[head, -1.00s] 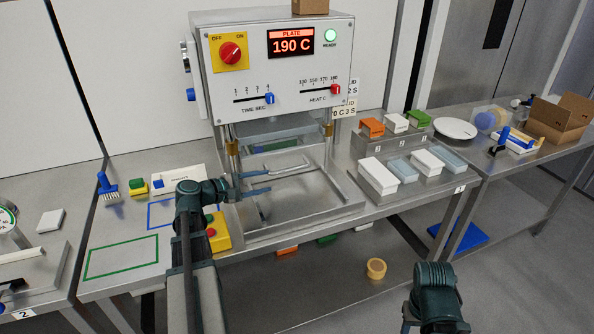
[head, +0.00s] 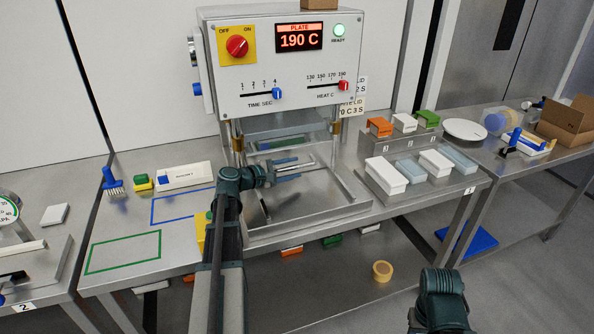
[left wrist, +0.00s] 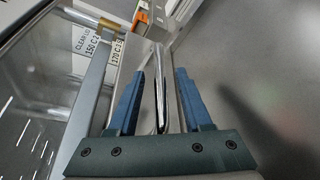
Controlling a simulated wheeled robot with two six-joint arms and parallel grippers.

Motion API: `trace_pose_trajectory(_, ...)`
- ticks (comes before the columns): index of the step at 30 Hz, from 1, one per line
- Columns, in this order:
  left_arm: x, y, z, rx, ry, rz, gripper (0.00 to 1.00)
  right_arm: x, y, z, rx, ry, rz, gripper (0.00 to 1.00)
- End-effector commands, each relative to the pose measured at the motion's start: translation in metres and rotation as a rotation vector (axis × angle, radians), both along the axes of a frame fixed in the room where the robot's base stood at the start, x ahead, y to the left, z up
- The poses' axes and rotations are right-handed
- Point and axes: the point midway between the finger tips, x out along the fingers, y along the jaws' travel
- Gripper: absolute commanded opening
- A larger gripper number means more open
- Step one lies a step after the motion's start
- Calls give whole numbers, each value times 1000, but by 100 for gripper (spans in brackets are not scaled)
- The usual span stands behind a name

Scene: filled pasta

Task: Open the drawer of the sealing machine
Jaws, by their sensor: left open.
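The sealing machine (head: 285,70) stands on the steel bench, its plate display reading 190 C and its green ready lamp lit. Its drawer has a bar handle (head: 309,161) at the front, low between the posts. My left gripper (head: 300,168) is open at this handle, one finger on each side of the bar. In the left wrist view the shiny handle (left wrist: 160,85) runs between the two blue fingers (left wrist: 157,90), with gaps visible beside it. Part of the drawer is hidden behind my left gripper. My right arm shows at the lower right, but its fingers are not visible.
White boxes (head: 386,171) and a stepped rack of coloured blocks (head: 379,127) stand right of the machine. A yellow button box (head: 201,232) is partly hidden behind my left arm. The floor in front is clear.

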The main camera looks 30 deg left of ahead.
Motion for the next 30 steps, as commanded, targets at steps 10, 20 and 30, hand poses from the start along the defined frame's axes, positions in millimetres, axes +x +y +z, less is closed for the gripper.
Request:
trace_pose_trajectory(10,21,-8,-5,0,0,1,50,0,0,-5,0,0,0,50)
trace_pose_trajectory(20,21,-8,-5,0,0,1,33,0,0,-5,0,0,0,50)
trace_pose_trajectory(30,20,-8,-5,0,0,0,0,0,0,-5,0,0,0,50)
